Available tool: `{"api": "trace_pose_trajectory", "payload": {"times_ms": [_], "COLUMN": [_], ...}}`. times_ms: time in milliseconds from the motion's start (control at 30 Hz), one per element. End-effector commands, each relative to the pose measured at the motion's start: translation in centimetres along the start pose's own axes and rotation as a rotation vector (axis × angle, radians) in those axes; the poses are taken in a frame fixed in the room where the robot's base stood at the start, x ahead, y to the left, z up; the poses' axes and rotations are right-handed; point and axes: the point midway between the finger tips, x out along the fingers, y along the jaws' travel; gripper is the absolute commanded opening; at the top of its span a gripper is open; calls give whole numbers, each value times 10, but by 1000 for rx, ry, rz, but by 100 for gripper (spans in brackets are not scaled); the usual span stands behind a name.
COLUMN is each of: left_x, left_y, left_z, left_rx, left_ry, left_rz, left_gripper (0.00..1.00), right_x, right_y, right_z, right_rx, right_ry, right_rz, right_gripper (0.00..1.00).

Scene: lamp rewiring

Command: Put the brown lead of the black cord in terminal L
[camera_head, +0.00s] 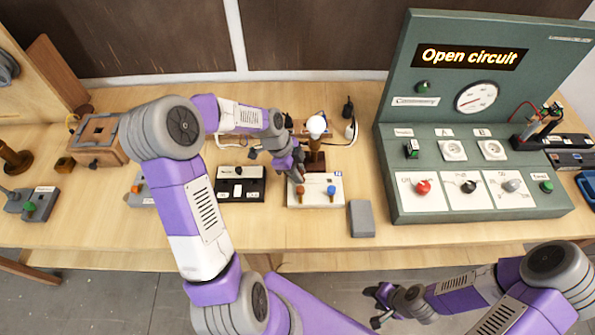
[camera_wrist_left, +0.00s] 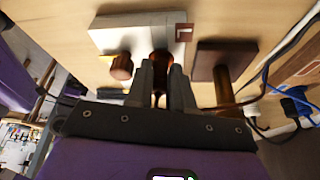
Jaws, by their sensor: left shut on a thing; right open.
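The white terminal block (camera_head: 315,203) stands at mid-table with an orange knob (camera_head: 303,190) and a blue knob (camera_head: 331,190). My left gripper (camera_head: 299,176) is over its back left corner. In the left wrist view its fingers (camera_wrist_left: 160,75) are shut on a thin brown piece, apparently the brown lead (camera_wrist_left: 158,98), right by the block near the brown L label (camera_wrist_left: 183,32). Whether the lead's tip is inside the terminal is hidden. A dark cord (camera_head: 341,144) lies behind the block. My right gripper (camera_head: 375,306) is open and empty at the front, away from the block.
The lamp with its white bulb (camera_head: 316,125) stands close behind the block. A black box (camera_head: 240,190) is left of it and a grey block (camera_head: 361,218) right. The green test panel (camera_head: 455,145) reads "Open circuit". Bare table lies in front.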

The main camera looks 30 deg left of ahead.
Motion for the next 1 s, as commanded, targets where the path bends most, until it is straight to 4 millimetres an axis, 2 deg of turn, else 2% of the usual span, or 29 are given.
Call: {"api": "trace_pose_trajectory", "payload": {"times_ms": [633,667,800,833,1000], "left_x": [8,8,7,7,7], "left_y": [0,0,0,0,1], "left_z": [3,3,3,3,3], "left_rx": [0,0,0,0,0], "left_ry": [0,0,0,0,0], "left_rz": [0,0,0,0,2], "left_gripper": [0,25,46,51,52], "right_x": [6,6,6,6,6], "right_y": [2,2,2,2,2], "right_z": [0,0,0,0,0], "right_rx": [0,0,0,0,0], "right_ry": [0,0,0,0,0], "right_rz": [0,0,0,0,0], "right_gripper": [48,48,48,48,48]}}
